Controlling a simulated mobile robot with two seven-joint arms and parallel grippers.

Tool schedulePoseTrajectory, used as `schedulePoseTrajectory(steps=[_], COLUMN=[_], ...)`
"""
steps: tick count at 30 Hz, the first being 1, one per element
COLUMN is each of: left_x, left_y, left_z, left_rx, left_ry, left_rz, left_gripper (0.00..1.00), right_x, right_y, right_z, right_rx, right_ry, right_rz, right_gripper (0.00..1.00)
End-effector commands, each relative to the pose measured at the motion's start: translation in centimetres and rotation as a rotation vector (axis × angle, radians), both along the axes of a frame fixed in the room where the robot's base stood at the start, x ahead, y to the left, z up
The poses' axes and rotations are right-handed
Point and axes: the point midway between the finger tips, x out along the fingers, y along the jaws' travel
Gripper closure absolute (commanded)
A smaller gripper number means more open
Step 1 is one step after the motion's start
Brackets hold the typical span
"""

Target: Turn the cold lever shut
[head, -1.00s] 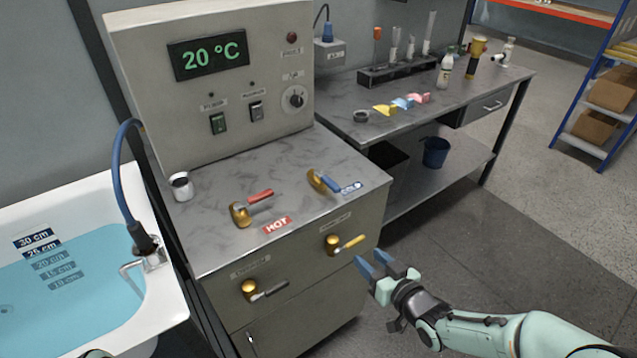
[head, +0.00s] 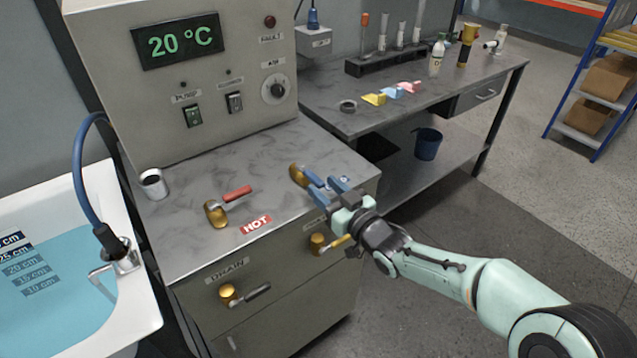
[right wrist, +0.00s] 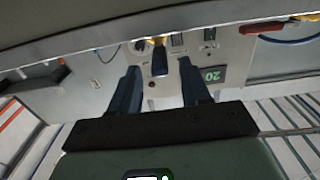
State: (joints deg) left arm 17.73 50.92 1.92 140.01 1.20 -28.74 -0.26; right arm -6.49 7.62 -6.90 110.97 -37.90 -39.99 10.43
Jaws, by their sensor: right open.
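The cold lever has a brass base (head: 298,175) and a blue handle, on the grey top of the console, right of the hot lever. My right gripper (head: 324,183) is open at the cold lever and partly hides its handle and the blue label. In the right wrist view the blue handle (right wrist: 160,62) shows between the two spread fingers of my gripper (right wrist: 160,72), with gaps on both sides. Whether a finger touches it, I cannot tell. My left gripper is not in view.
The hot lever (head: 215,212) with its red handle and a white cup (head: 153,184) stand on the same top. The yellow-handled lever (head: 318,243) and the drain lever (head: 228,292) are on the front. The filled bathtub (head: 140,325) is left. A workbench (head: 330,118) stands behind right.

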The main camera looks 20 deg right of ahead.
Motion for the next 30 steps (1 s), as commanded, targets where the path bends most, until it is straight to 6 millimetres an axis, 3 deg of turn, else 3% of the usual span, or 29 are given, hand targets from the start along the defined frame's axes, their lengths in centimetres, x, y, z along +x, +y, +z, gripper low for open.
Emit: schedulePoseTrajectory(steps=[6,17,21,22,30], left_x=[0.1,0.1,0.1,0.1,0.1], left_y=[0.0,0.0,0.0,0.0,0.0], left_z=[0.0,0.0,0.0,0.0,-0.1], left_rx=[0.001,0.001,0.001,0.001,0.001], left_ry=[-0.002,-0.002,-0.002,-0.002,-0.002], left_rz=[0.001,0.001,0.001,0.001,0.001], left_gripper=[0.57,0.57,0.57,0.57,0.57], right_x=[2.4,2.9,2.9,2.9,2.8], right_y=[0.9,1.0,1.0,1.0,1.0], right_z=[0.0,0.0,0.0,0.0,0.0], right_rx=[0.002,0.002,0.001,0.001,0.001], right_ry=[0.001,0.002,0.001,0.001,0.001], right_rz=[0.000,-0.001,-0.001,-0.001,0.000], right_gripper=[0.53,0.53,0.95,1.00,1.00])
